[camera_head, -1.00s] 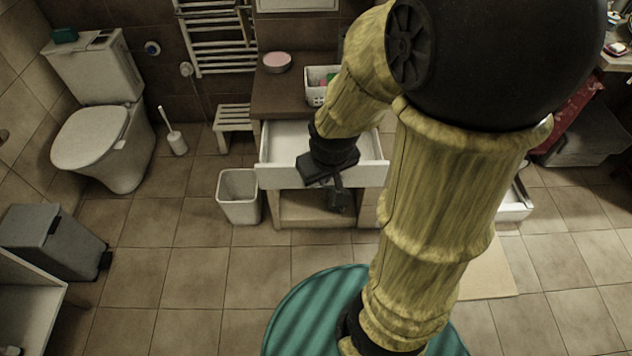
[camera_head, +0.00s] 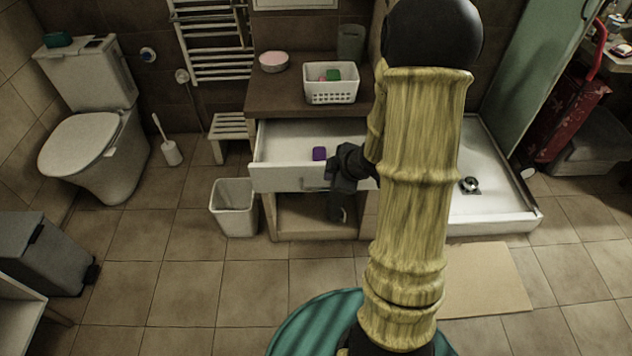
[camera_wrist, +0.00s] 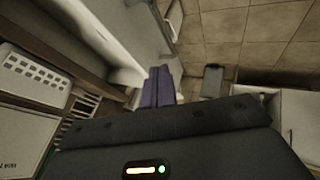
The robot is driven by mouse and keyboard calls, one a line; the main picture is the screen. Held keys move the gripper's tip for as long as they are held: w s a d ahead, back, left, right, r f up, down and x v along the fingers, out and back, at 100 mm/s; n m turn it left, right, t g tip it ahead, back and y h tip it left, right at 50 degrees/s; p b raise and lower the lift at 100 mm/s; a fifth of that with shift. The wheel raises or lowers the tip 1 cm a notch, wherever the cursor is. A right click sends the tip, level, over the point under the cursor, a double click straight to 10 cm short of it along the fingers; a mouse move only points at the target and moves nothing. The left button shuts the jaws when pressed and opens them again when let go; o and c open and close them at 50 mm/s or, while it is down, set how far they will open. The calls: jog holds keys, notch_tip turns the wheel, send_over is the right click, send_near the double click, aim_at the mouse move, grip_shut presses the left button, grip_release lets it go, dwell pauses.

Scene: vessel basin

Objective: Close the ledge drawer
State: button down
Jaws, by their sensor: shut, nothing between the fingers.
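The ledge drawer (camera_head: 276,178) is white and stands pulled out from under the dark brown ledge (camera_head: 277,97) in the head view. My arm hides the drawer's right end.
A white basket (camera_head: 331,91) and a pink round dish (camera_head: 273,62) stand on the ledge; the basket also shows in the wrist view (camera_wrist: 36,76). A waste bin (camera_head: 233,207) stands left of the cabinet. A shower tray (camera_head: 490,222) lies right.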

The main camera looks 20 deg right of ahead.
jog(key=b, duration=0.2)
send_near(309, 183)
jog(key=x, duration=0.4)
jog(key=shift+w+f, duration=0.15)
jog(key=shift+f, duration=0.25)
jog(key=shift+a, duration=0.1)
jog(key=shift+w, duration=0.15)
